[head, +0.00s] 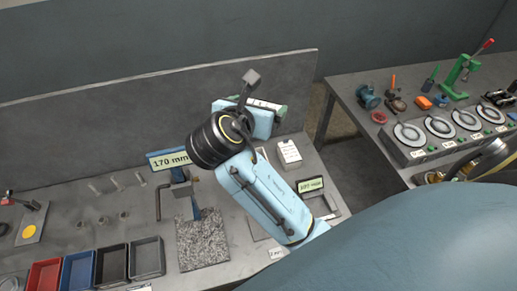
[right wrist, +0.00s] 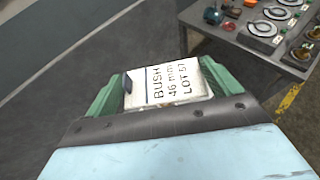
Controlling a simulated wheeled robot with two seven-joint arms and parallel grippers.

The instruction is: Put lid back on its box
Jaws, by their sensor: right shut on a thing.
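My right gripper (head: 256,104) is raised over the back of the workbench, near the grey back panel. Its green fingers are shut on a white labelled piece, which looks like the lid (right wrist: 170,82). The lid's top reads "BUSH 46 mm LOT 57", and a small dark tab or knob shows at its left edge. In the head view only a thin pale strip of the lid shows between the fingers. I cannot make out its box for sure; my right arm hides part of the bench. My left gripper is not in view.
A granite slab (head: 203,242) with a gauge display (head: 168,160) stands mid-bench. Red (head: 43,277), blue (head: 77,272) and black bins line the front left. A grey tray (head: 337,204) lies right of my arm. A second table (head: 350,90) holds dials and tools.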

